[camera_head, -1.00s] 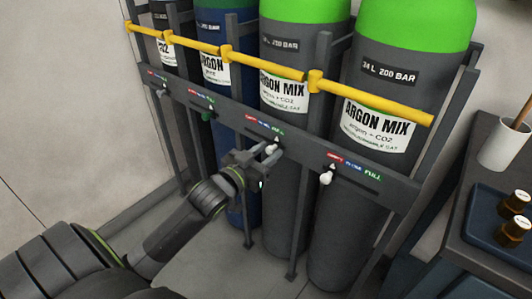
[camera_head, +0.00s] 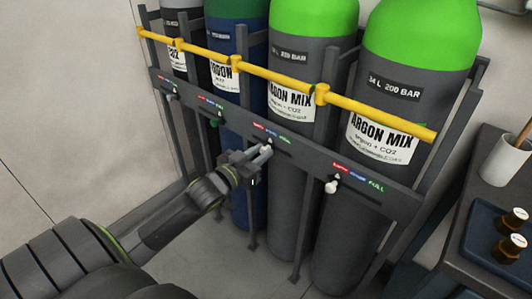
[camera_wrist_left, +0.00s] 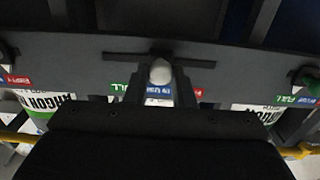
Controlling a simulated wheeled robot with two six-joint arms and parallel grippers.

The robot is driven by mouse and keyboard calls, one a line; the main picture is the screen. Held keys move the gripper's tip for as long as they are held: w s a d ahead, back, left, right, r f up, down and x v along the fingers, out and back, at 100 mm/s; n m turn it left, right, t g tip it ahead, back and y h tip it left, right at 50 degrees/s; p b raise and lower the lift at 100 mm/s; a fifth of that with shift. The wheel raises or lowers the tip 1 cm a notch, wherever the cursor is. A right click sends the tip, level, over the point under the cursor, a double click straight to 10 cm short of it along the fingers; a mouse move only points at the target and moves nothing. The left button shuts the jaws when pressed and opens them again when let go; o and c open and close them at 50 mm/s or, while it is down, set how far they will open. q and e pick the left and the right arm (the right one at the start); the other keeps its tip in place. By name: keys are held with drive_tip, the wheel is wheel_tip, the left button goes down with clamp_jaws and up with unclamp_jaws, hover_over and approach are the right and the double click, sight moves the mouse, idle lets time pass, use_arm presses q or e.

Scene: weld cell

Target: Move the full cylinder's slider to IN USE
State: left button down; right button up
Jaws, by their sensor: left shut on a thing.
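My left gripper (camera_head: 266,153) is shut on the white slider knob (camera_wrist_left: 160,72) of the third cylinder from the left, a grey ARGON MIX cylinder (camera_head: 287,175) with a green top. In the left wrist view the knob sits between my fingertips (camera_wrist_left: 158,88), near the middle of its dark slot (camera_wrist_left: 120,56). The blue label section (camera_wrist_left: 158,92) lies right behind the fingers. The green FULL section (camera_wrist_left: 118,88) is to the left and the red section (camera_wrist_left: 198,92) to the right. My right gripper is not in view.
Another ARGON MIX cylinder (camera_head: 400,90) stands on the right; its white knob (camera_head: 333,185) sits near the red end. A yellow bar (camera_head: 275,73) crosses the cylinders. A bench with a blue tray (camera_head: 478,226) and white cup (camera_head: 504,158) is at the right.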

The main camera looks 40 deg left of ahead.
sight(262, 151)
use_arm(q)
drive_tip(key=c, duration=1.2)
unclamp_jaws()
drive_tip(key=shift+c, duration=0.2)
drive_tip(key=shift+s, duration=0.1)
drive_tip(key=shift+s, duration=0.25)
drive_tip(key=s+p, duration=0.2)
drive_tip(key=s, duration=0.1)
drive_tip(key=shift+a+r, duration=0.15)
drive_tip(key=shift+a, duration=0.05)
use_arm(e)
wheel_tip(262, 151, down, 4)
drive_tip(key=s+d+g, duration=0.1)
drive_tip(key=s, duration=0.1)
use_arm(q)
drive_tip(key=s+b, duration=0.4)
drive_tip(key=s, duration=0.9)
drive_tip(key=shift+s+a, duration=0.35)
drive_tip(key=shift+a, duration=0.1)
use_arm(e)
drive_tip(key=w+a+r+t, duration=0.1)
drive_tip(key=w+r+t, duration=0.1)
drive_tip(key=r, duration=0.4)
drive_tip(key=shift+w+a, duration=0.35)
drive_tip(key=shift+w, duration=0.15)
